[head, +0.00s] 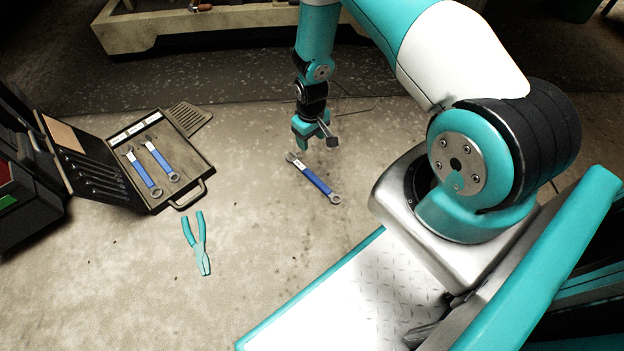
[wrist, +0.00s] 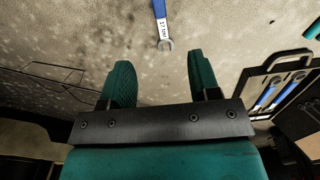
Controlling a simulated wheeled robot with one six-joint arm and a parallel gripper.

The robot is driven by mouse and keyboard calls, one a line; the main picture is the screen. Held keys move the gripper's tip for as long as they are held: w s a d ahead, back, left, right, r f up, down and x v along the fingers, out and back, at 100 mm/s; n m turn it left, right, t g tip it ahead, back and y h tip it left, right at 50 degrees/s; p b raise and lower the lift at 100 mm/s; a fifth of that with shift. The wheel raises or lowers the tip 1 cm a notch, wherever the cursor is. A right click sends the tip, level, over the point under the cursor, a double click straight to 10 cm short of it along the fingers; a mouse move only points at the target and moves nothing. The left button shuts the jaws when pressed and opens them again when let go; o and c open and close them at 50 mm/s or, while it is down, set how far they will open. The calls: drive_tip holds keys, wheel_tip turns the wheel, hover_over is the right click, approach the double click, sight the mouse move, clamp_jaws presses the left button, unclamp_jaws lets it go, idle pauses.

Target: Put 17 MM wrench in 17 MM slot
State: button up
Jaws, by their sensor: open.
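The 17 MM wrench (head: 315,179), with a blue handle, lies alone on the concrete floor in the head view. In the wrist view the wrench (wrist: 162,22) shows its open end and a "17 MM" label, with the far part cut off by the top edge. My gripper (head: 315,143) is above the floor near the wrench's open end. In the wrist view my gripper (wrist: 160,85) is open and empty, its teal fingers apart, with the wrench just beyond them. The open tool case (head: 200,152) holds two blue wrenches (head: 152,168); slot labels are too small to read.
Teal pliers (head: 198,243) lie on the floor in front of the case. A dark box (head: 30,170) stands at the far left. My base platform is at the lower right. The floor between case and wrench is clear.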

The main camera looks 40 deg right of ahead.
drive_tip(key=b, duration=0.7)
hover_over(312, 175)
drive_tip(key=f, duration=1.3)
drive_tip(key=shift+s+f, duration=0.2)
drive_tip(key=shift+s, duration=0.05)
drive_tip(key=f+b, duration=0.2)
drive_tip(key=f, duration=0.1)
drive_tip(key=f+b, duration=0.2)
drive_tip(key=b, duration=0.1)
drive_tip(key=shift+w+f, duration=0.2)
drive_tip(key=shift+f, duration=0.2)
drive_tip(key=shift+r, duration=0.1)
clamp_jaws()
drive_tip(key=shift+r, duration=0.1)
